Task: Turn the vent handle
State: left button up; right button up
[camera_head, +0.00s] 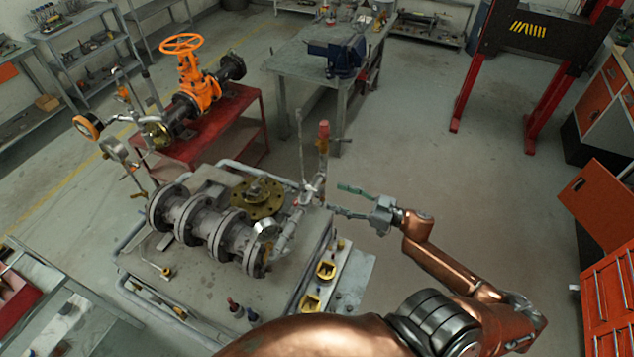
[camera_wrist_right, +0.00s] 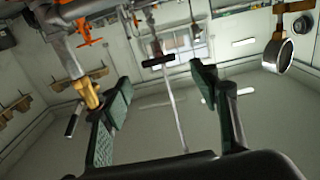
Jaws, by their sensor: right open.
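My right gripper (camera_head: 336,198) is open and empty, with its two green-padded fingers pointing left at the small vent fittings (camera_head: 312,190) on the right end of the pipe rig. The fingertips look close to these fittings; I cannot tell whether they touch. A thin upright pipe with a red top (camera_head: 323,130) rises beside them. In the right wrist view, the open fingers (camera_wrist_right: 160,78) frame a dark crossbar (camera_wrist_right: 158,62) and a thin grey rod (camera_wrist_right: 176,115). A brass fitting with a dark lever (camera_wrist_right: 88,95) is by the left finger. Which small lever is the vent handle is unclear. My left gripper is not in view.
Grey flanged pipes (camera_head: 205,228) lie on the rig's bench. An orange gate valve (camera_head: 190,75) with a handwheel stands on a red table (camera_head: 225,125) behind. A workbench with a blue vise (camera_head: 338,55) is at the back.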

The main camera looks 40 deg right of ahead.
aim_at(321, 191)
jog(key=p+x, duration=0.1)
jog(key=x, duration=0.5)
jog(key=shift+w+a, duration=0.2)
jog(key=shift+w, duration=0.2)
jog(key=shift+w+a, duration=0.1)
jog(key=shift+w, duration=0.05)
jog(key=c, duration=0.6)
jog(key=shift+p, duration=0.3)
jog(key=c, duration=0.6)
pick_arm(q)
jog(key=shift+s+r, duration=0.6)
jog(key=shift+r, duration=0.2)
